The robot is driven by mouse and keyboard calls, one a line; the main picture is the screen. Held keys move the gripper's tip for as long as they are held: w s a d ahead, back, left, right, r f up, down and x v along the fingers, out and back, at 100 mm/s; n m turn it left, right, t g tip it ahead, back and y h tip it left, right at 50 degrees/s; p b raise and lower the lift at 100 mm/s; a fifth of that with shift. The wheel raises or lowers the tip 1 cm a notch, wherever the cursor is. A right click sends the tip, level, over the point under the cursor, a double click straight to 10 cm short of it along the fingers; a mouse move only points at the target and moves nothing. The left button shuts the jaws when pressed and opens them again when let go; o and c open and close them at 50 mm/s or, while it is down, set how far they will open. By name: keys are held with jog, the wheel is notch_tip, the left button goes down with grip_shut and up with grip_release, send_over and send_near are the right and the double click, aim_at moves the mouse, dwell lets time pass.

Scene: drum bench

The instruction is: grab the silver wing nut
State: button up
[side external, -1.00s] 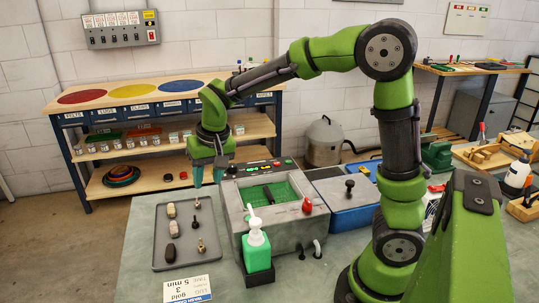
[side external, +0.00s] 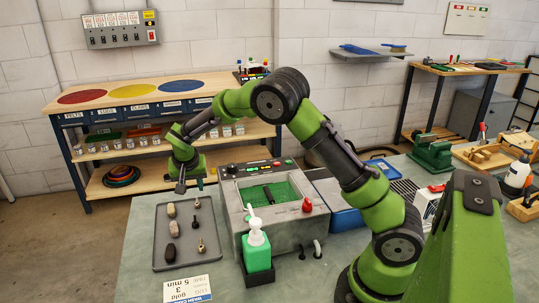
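No silver wing nut can be made out for sure in the side external view. A grey tray (side external: 161,262) on the bench holds several small pieces. A small greyish piece (side external: 197,203) at its upper right could be the wing nut, but it is too small to tell. Below it are a small black piece (side external: 195,223) and a small brass-brown piece (side external: 202,247). My gripper (side external: 190,186) points down over the tray's far edge, above and apart from the pieces. Its fingers look spread, with nothing seen between them.
Two beige pieces (side external: 172,210) and a dark brown one (side external: 170,253) fill the tray's left side. A grey basin with a green inside (side external: 286,184) stands close to the right. A green pump bottle (side external: 257,251) stands before it. A printed card (side external: 187,290) lies in front.

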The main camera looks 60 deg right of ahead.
aim_at(197, 197)
jog(key=x, duration=0.6)
jog(key=shift+s+d+f, duration=0.1)
jog(key=shift+d+f, duration=0.1)
jog(key=shift+d, duration=0.15)
grip_shut()
